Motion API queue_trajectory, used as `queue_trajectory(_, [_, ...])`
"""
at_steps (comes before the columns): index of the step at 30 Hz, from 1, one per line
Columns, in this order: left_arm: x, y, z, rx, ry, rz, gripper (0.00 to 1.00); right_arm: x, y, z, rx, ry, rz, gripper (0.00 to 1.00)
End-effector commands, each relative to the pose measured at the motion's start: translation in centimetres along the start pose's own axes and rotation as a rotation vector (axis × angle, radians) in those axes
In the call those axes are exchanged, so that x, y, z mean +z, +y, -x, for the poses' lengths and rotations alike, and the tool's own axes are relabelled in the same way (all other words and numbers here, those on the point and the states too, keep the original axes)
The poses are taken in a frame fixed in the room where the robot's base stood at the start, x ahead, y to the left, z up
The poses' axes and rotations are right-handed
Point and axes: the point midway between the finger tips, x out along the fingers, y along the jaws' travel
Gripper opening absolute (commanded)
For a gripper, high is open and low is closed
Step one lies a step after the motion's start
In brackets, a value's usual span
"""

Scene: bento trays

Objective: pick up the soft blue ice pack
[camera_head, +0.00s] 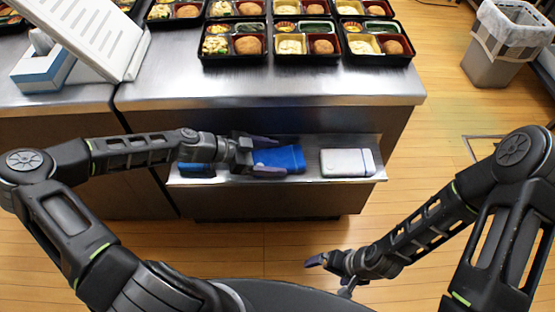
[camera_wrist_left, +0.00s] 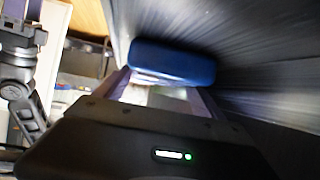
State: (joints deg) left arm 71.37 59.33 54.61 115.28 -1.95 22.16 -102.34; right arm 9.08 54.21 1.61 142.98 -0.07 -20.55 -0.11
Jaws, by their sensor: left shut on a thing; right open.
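The soft blue ice pack (camera_head: 284,158) is at the low steel shelf on the front of the counter. My left gripper (camera_head: 268,156) reaches in from the left and is shut on the pack, one finger on each long side. In the left wrist view the blue pack (camera_wrist_left: 172,62) shows at the ends of the two fingers. I cannot tell whether the pack touches the shelf. My right gripper (camera_head: 335,268) is open and empty, low in front of the shelf on the right.
On the steel shelf (camera_head: 312,178) are a white pack (camera_head: 347,162) at the right and a dark blue item (camera_head: 197,170) at the left, partly behind my left arm. Bento trays (camera_head: 305,56) stand on the counter. A bin (camera_head: 492,60) stands at the right.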

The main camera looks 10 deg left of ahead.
Motion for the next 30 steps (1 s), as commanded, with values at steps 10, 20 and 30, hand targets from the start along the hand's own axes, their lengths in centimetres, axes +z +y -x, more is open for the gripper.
queue_trajectory(10, [0.0,0.0,0.0,0.000,-0.001,0.001,0.22,0.0,0.0,0.0,0.000,0.000,0.000,0.99])
queue_trajectory(20, [-1.6,0.3,1.0,-0.002,-0.001,-0.001,0.08,0.0,0.0,-0.1,0.000,0.000,0.000,0.99])
queue_trajectory(30, [-6.2,0.3,3.5,-0.002,-0.002,-0.003,0.08,0.0,-0.1,0.2,0.000,0.000,0.000,0.99])
